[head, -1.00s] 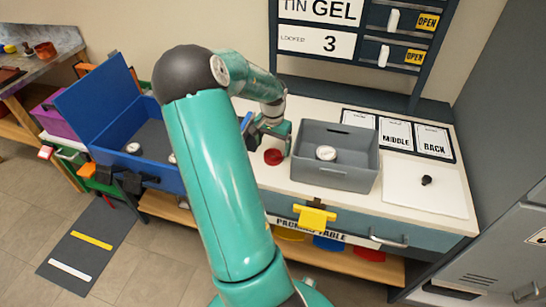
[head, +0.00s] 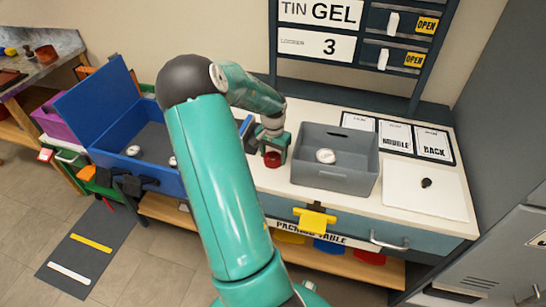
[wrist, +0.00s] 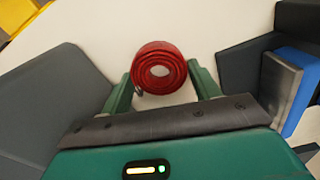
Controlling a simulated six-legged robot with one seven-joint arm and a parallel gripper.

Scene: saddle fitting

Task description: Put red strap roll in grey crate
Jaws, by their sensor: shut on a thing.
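The red strap roll (head: 272,159) is on the white table top, left of the grey crate. My gripper (head: 273,150) is above it with its fingers down around it. In the wrist view the red strap roll (wrist: 159,68) shows as a coiled spiral between the fingertips of my gripper (wrist: 160,82), which is shut on it. I cannot tell whether the roll is lifted off the table. The grey crate (head: 334,179) stands just right of my gripper, open at the top, with a round white-topped thing (head: 326,156) inside.
A blue box (head: 150,168) with its lid up stands left of the table and holds round white-topped things. A white sheet (head: 424,190) with a small dark knob (head: 426,183) lies right of the crate. Label cards (head: 396,136) lie behind it.

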